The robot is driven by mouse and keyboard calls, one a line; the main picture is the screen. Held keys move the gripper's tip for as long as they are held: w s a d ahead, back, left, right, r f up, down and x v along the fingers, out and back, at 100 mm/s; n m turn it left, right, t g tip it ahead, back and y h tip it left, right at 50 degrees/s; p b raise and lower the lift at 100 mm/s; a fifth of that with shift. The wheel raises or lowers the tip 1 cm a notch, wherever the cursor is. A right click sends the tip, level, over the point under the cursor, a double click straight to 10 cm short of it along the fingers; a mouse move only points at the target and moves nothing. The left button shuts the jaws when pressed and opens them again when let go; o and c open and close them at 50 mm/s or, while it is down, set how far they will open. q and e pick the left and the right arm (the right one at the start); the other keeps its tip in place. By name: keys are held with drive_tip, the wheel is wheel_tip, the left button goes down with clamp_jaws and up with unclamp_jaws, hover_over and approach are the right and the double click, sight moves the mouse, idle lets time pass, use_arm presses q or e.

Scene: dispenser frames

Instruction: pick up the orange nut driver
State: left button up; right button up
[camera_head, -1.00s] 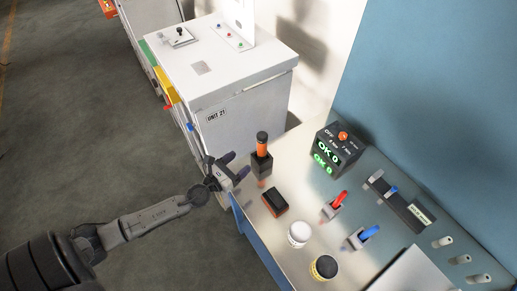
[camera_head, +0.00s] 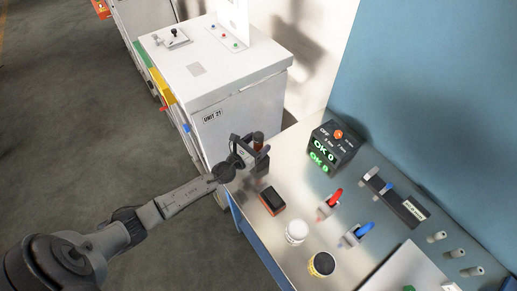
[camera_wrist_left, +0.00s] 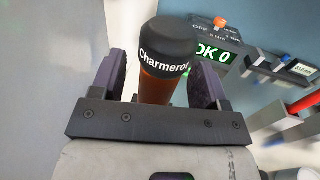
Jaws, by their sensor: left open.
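The orange nut driver (camera_wrist_left: 157,88) has an orange handle and a black cap reading "Charmeron". In the left wrist view it stands between the two fingers of my open left gripper (camera_wrist_left: 155,80), with a gap showing on the right side. In the head view the black cap of the nut driver (camera_head: 258,137) shows at the table's far left corner, and my left gripper (camera_head: 252,148) is around its upper part. The gripper and wrist hide most of the handle and its dark holder there. My right gripper is not in view.
A black and red block (camera_head: 272,201), a white-lidded jar (camera_head: 296,232) and a black-topped yellow jar (camera_head: 321,265) stand on the metal table. Red (camera_head: 335,197) and blue (camera_head: 364,230) tools sit in holders. A display box (camera_head: 333,146) reads "OK 0". The white UNIT 21 cabinet (camera_head: 240,125) stands close behind.

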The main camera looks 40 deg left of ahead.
use_arm(q)
drive_tip(key=shift+w, duration=1.15)
drive_tip(key=shift+c, duration=1.4)
drive_tip(key=c, duration=0.8)
drive_tip(key=shift+r, duration=0.1)
